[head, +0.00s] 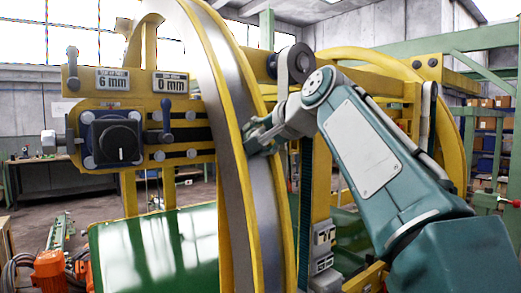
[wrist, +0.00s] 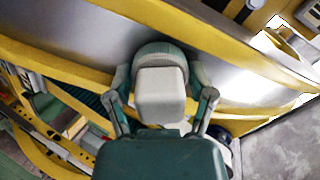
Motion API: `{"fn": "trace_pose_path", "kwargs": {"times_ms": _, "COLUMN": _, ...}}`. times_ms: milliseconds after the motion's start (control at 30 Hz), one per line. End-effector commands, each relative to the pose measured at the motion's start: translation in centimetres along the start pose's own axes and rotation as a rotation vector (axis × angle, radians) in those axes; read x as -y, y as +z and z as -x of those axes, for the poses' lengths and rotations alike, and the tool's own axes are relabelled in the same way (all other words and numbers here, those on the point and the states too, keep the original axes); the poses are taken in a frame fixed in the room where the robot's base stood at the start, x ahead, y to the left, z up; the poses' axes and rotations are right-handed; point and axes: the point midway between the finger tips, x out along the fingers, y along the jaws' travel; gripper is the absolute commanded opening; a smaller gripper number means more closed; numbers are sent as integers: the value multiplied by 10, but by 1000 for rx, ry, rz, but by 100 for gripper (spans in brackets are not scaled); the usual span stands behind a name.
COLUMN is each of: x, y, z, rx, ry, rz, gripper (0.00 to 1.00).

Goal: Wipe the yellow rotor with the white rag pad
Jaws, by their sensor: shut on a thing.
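The yellow rotor (head: 236,185) is a large upright ring with yellow rims and a grey metal band between them. In the wrist view its rim and band (wrist: 235,72) cross the picture behind my gripper. My gripper (head: 256,136) is at the ring's right side in the head view, its tip over the rim and band. In the wrist view my gripper (wrist: 161,85) has its fingers either side of the pale, block-shaped white rag pad (wrist: 160,97), shut on it. I cannot tell whether the pad touches the ring; its far face is hidden.
A control panel (head: 120,130) with a black knob and gauge labels stands left of the ring. A green sheet (head: 155,250) lies below it. Yellow and green frame beams (head: 470,40) stand at the right. An orange motor (head: 49,269) sits at the lower left.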

Motion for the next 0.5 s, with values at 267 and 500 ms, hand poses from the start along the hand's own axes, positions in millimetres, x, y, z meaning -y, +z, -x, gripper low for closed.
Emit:
{"fn": "trace_pose_path", "kwargs": {"times_ms": 267, "x": 10, "y": -6, "z": 0, "rx": -1, "ry": -1, "rz": 2, "gripper": 32}}
{"fn": "trace_pose_path", "kwargs": {"times_ms": 500, "x": 25, "y": -14, "z": 1, "rx": -1, "ry": -2, "rz": 2, "gripper": 32}}
